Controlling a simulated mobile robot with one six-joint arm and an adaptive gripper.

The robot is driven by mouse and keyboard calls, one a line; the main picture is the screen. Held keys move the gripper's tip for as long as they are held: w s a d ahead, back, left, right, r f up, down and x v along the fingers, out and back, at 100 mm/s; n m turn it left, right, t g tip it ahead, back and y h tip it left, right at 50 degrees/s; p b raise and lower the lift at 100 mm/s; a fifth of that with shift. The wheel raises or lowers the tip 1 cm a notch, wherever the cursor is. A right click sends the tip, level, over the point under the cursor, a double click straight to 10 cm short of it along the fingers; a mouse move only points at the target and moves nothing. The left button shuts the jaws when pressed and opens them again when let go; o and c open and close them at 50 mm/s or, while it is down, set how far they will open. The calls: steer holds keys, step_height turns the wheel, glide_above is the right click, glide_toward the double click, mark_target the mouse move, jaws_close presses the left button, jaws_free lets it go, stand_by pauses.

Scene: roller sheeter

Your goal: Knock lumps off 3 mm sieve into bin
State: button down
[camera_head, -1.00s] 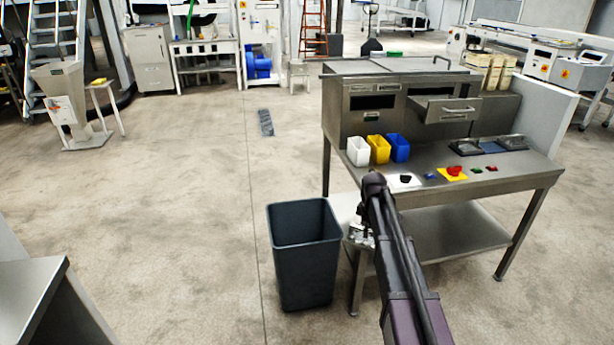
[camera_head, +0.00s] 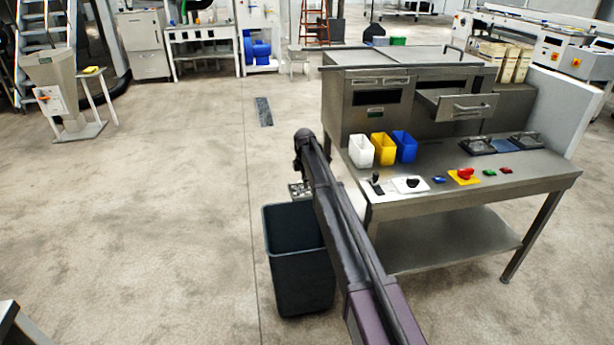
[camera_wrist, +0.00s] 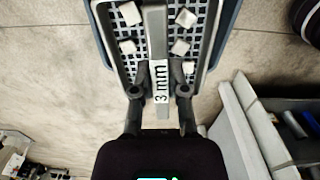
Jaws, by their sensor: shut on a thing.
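My gripper (camera_wrist: 158,92) is shut on the grey handle (camera_wrist: 157,45) of a sieve; a label on it reads "3 mm". The sieve (camera_wrist: 114,30) has a square mesh with a pale frame, and several white lumps (camera_wrist: 130,13) lie on it. In the head view the sieve (camera_head: 296,190) shows small beside the end of my arm, over the far part of the bin opening. The dark grey bin (camera_head: 300,275) stands open on the floor; my arm covers its right side. A dark bluish edge (camera_wrist: 228,32), likely the bin's rim, shows around the sieve in the wrist view.
A steel bench (camera_head: 470,190) stands just right of the bin. It carries white (camera_head: 361,151), yellow (camera_head: 383,149) and blue (camera_head: 404,147) cups and several small controls. The floor left of the bin is clear. A hopper stand (camera_head: 60,95) is far left.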

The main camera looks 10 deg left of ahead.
steer(key=shift+w+a, duration=0.6)
steer(key=shift+a, duration=0.2)
steer(key=shift+d, duration=0.15)
steer(key=shift+r, duration=0.15)
steer(key=shift+s+d+r+t+p, duration=0.1)
steer(key=shift+s+r+t+p, duration=0.1)
steer(key=shift+r+t+p, duration=0.2)
steer(key=r+t+p, duration=0.1)
steer(key=s+r+t+y+p, duration=0.1)
steer(key=r, duration=0.1)
steer(key=shift+d+t, duration=0.2)
steer(key=shift+t, duration=0.1)
steer(key=s+d+r+t+y+b, duration=0.1)
steer(key=s+r+t+y+b, duration=0.3)
steer(key=t+b, duration=0.6)
steer(key=r+t, duration=0.1)
steer(key=t, duration=0.1)
steer(key=shift+d+t+b, duration=0.15)
steer(key=shift+t+b, duration=0.25)
